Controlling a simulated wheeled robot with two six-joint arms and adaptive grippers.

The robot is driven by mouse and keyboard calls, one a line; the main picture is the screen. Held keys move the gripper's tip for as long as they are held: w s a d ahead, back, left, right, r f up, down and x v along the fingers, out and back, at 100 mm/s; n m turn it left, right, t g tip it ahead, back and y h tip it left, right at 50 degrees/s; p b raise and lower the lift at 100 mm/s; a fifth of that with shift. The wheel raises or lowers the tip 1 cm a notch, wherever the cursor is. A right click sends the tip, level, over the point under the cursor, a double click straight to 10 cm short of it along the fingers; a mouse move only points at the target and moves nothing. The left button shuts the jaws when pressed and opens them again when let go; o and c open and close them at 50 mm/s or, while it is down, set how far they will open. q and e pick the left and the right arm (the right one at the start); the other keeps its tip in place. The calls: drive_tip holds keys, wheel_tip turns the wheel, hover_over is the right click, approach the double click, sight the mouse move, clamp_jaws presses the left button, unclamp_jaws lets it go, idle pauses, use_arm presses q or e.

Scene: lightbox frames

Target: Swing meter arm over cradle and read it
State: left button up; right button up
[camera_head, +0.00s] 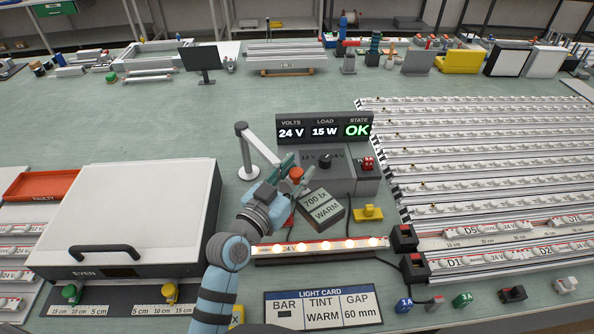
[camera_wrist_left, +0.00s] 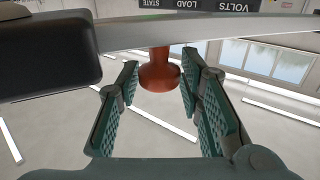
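The meter arm (camera_head: 262,150) is a pale bar running from a white post toward an orange-red knob (camera_head: 296,173). In the left wrist view the knob (camera_wrist_left: 160,72) hangs below the bar, between the fingertips. My left gripper (camera_head: 300,170) is open, with a finger on either side of the knob; firm contact cannot be made out. The cradle (camera_head: 320,260) lies nearer the front and carries a lit light bar (camera_head: 335,245) marked 24 V. The meter's readout box (camera_head: 322,208) shows 700 lx WARM. My right gripper is not in view.
A display (camera_head: 324,130) reads 24 V, 15 W, OK, behind a grey supply box (camera_head: 322,178). A light card (camera_head: 322,307) says tint WARM, gap 60 mm. A white lidded box (camera_head: 130,215) stands left; racks of light bars (camera_head: 490,165) fill the right.

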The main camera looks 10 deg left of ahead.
use_arm(q)
drive_tip(key=shift+o, duration=0.4)
drive_tip(key=shift+s+a, duration=0.1)
drive_tip(key=shift+s, duration=0.3)
drive_tip(key=v, duration=1.1)
drive_tip(key=shift+s, duration=0.1)
